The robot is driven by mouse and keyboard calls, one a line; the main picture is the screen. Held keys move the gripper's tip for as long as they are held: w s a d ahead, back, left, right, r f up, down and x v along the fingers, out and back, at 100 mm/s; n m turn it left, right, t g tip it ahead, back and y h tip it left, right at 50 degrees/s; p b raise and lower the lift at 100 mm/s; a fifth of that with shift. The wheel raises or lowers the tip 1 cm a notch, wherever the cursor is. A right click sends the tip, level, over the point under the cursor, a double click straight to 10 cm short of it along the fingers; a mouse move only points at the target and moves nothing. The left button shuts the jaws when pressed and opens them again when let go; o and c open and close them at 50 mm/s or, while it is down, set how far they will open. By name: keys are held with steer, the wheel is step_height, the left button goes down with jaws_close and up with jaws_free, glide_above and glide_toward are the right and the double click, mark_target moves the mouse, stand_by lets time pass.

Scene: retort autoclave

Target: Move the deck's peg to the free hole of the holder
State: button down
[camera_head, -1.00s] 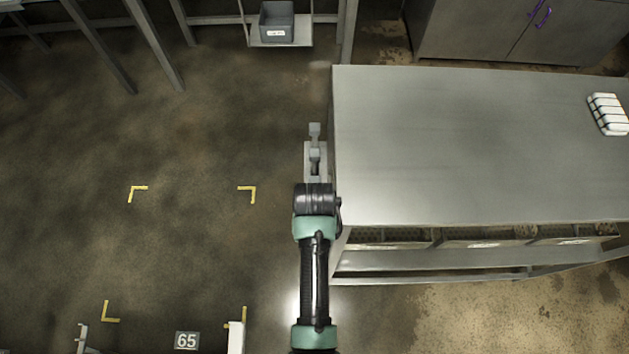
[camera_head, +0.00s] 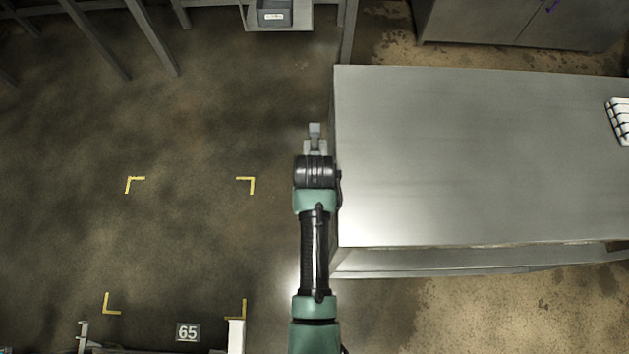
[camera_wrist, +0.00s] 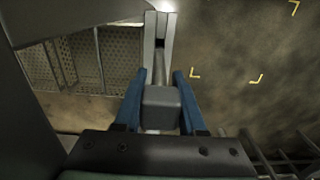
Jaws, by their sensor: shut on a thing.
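My gripper (camera_wrist: 160,100) has two blue fingers, shut on a grey block-shaped piece (camera_wrist: 163,106), which I take for the peg. In the head view, my gripper (camera_head: 315,148) is just left of the grey table's left edge, above the floor. Most of the held piece is hidden there by my wrist. A pale grey forked shape (camera_wrist: 150,45) lies beyond the block in the wrist view; I cannot tell what it is. I cannot pick out the holder or its free hole in either view.
A grey bin (camera_head: 274,13) stands on a rack at the top. Open floor with yellow corner marks (camera_head: 247,183) lies left. Wire racking (camera_wrist: 280,150) is at lower right.

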steer(key=shift+f+b, duration=2.65)
steer(key=shift+f, duration=0.05)
steer(key=shift+f+b, duration=1.3)
steer(key=shift+f, duration=0.75)
steer(key=shift+f+b, duration=0.9)
steer(key=shift+f, duration=0.6)
steer(key=shift+c, duration=2)
jaws_free()
steer(key=shift+r, duration=0.1)
